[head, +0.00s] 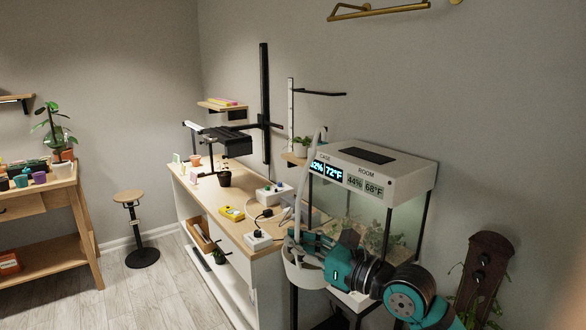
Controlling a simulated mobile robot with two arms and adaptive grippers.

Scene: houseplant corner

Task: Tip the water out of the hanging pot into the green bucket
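A white pot (302,277), which I take to be the hanging pot, is at the lower middle, between the bench end and the glass case. A tall white hanger strip (305,182) rises from it to a narrow top in front of the case. My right gripper (296,241) is just above the pot's rim, with its fingers at the hanger, and looks closed on it. The pot looks roughly upright; its inside and any water cannot be made out. No green bucket shows in this view. My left gripper is out of view.
The glass case (385,185) with a display stands close behind my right arm. The wooden-topped bench (205,190) holds a yellow meter (231,213), white boxes and a dark pot (224,179). A stool (129,198) stands left; the floor (150,285) before the bench is clear.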

